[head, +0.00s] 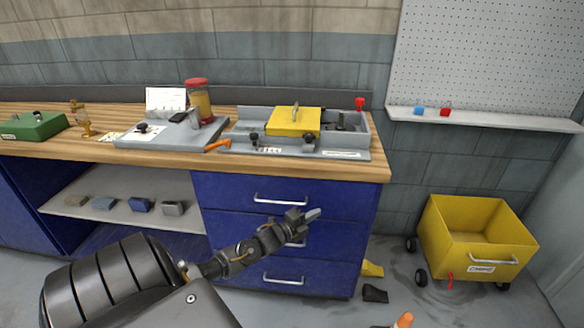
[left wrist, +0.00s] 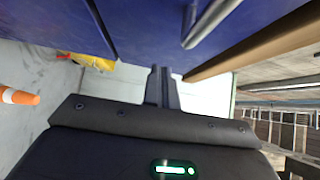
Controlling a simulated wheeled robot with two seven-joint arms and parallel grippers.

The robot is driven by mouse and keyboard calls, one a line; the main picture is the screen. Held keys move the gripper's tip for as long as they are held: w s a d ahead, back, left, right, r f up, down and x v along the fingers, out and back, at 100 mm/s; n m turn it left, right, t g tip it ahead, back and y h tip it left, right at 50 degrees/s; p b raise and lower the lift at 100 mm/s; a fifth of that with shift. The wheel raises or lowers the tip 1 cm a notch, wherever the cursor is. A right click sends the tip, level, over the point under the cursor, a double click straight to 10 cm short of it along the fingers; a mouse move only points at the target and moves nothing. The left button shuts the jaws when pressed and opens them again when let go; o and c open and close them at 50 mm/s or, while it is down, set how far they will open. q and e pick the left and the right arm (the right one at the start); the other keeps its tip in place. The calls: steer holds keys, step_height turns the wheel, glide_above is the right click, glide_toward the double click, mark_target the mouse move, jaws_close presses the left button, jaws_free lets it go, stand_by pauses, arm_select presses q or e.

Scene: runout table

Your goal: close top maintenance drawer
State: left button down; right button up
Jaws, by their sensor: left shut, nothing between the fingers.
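The blue drawer unit stands under the wooden workbench. Its top maintenance drawer (head: 335,194) has a silver bar handle (head: 280,200), and its front looks about flush with the drawers below. The handle also shows close up at the top of the left wrist view (left wrist: 212,22). My left gripper (head: 312,214) is shut and empty, in front of the drawer unit, just below and right of the top handle. In the left wrist view its fingertips (left wrist: 163,72) are together, beside the blue front and apart from the handle. Contact with the front cannot be told. My right gripper is not in view.
The wooden benchtop (head: 370,170) overhangs the drawers and holds a grey fixture with a yellow block (head: 293,121). A yellow wheeled bin (head: 480,240) stands on the floor at right. An orange cone (left wrist: 18,97) stands nearby. An open shelf (head: 120,208) lies left of the drawers.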

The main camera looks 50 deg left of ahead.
arm_select(q)
steer(key=s, duration=0.9)
steer(key=shift+a+f, duration=0.2)
steer(key=shift+a, duration=0.2)
steer(key=shift+s, duration=0.1)
